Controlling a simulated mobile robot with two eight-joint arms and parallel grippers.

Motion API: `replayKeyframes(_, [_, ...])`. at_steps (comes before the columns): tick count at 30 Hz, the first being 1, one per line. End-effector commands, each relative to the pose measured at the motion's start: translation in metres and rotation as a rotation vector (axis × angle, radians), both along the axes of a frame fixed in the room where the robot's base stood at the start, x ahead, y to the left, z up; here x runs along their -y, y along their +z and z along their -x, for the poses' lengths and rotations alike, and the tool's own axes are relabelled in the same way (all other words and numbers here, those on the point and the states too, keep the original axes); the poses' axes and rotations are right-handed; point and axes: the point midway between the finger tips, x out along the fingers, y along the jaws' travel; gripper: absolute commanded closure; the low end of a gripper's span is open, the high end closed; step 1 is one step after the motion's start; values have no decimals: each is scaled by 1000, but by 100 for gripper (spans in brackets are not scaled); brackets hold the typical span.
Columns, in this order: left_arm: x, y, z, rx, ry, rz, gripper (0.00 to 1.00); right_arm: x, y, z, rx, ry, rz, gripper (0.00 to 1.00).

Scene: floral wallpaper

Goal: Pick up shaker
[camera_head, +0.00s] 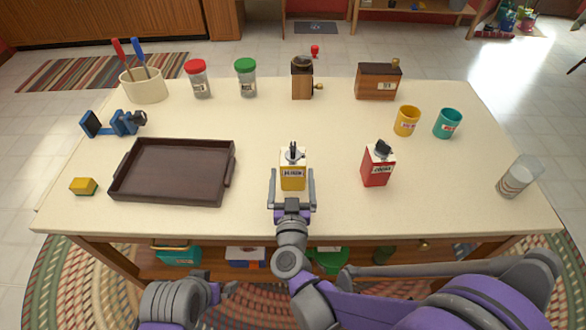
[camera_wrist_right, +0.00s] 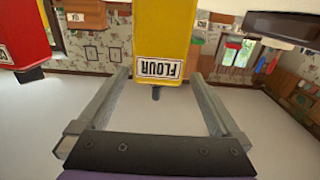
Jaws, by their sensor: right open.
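A yellow and white box-like container labelled FLOUR (camera_head: 292,171), with a dark part on its white top, stands upright on the table. My right gripper (camera_head: 292,178) is open, its fingers on either side of the container's lower part, with gaps visible. In the right wrist view the FLOUR container (camera_wrist_right: 162,40) appears upside down between the open fingers (camera_wrist_right: 155,95). Two clear jars with label bands, one red-lidded (camera_head: 198,80) and one green-lidded (camera_head: 245,78), stand at the back. Part of my left arm shows at the bottom; its gripper is not visible.
A similar red container (camera_head: 377,165) stands to the right, and a brown tray (camera_head: 120,184) lies left. Yellow (camera_head: 407,121) and teal (camera_head: 447,123) cups and a glass (camera_head: 515,180) stand farther right. The tabletop (camera_head: 430,205) is clear front right.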

Motion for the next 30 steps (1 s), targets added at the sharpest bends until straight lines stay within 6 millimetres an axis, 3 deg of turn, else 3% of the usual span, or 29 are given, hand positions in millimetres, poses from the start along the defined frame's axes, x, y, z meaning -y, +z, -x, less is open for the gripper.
replayKeyframes(12, [0, 2, 0, 1, 0, 0, 0, 3, 6, -53, 0, 0, 1, 0])
replayKeyframes(21, [0, 2, 0, 1, 0, 0, 0, 2, 6, -58, 0, 2, 0, 0])
replayKeyframes(30, [0, 2, 0, 1, 0, 0, 0, 2, 6, -58, 0, 2, 0, 52])
